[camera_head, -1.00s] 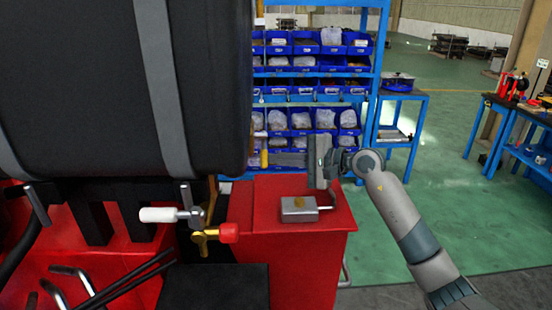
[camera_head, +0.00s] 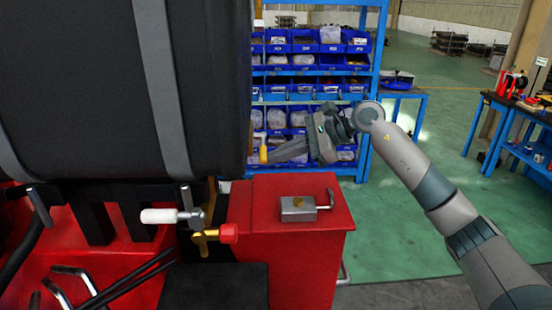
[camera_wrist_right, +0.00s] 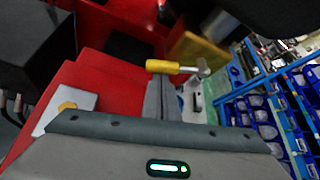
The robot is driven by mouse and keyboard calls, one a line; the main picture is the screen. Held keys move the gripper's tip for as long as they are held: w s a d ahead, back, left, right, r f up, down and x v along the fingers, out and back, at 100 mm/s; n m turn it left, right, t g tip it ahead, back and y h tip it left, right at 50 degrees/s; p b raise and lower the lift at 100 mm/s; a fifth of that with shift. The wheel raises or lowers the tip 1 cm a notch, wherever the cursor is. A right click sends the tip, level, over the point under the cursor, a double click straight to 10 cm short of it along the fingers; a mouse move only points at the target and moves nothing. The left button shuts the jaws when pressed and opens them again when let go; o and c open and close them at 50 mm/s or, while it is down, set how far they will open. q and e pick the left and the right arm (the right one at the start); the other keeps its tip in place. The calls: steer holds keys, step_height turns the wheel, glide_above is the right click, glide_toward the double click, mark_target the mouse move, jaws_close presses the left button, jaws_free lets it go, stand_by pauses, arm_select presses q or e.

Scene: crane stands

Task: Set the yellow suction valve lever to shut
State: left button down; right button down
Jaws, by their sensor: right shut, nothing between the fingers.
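The yellow lever (camera_head: 263,153) hangs downward from a pale pivot at the right edge of the black tank in the head view. In the right wrist view, the yellow lever (camera_wrist_right: 163,67) lies crosswise just beyond my fingertips, joined to a metal pivot on its right. My right gripper (camera_head: 274,156) is shut and empty, pointing left and slightly down, with its tips close beside the lever. It also shows in the right wrist view (camera_wrist_right: 165,82). I cannot tell whether the tips touch the lever. My left gripper is not in view.
Below are a red cabinet (camera_head: 292,240) with a metal latch block (camera_head: 298,208), and a valve with a white handle (camera_head: 158,215) and red knob (camera_head: 229,233). The black tank (camera_head: 85,85) fills the left. Blue bin shelves (camera_head: 370,60) stand behind.

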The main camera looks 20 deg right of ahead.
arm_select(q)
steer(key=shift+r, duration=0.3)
arm_select(e)
steer(key=shift+s+a+r+m+g+y, duration=0.1)
steer(key=shift+s+r+m+g+y, duration=0.1)
steer(key=shift+r+m+g, duration=0.4)
steer(key=shift+s+a+r+m+g+y, duration=0.1)
steer(key=shift+r+m+g+y, duration=0.1)
steer(key=shift+r+m+g, duration=0.4)
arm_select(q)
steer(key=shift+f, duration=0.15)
arm_select(e)
steer(key=shift+f, duration=0.15)
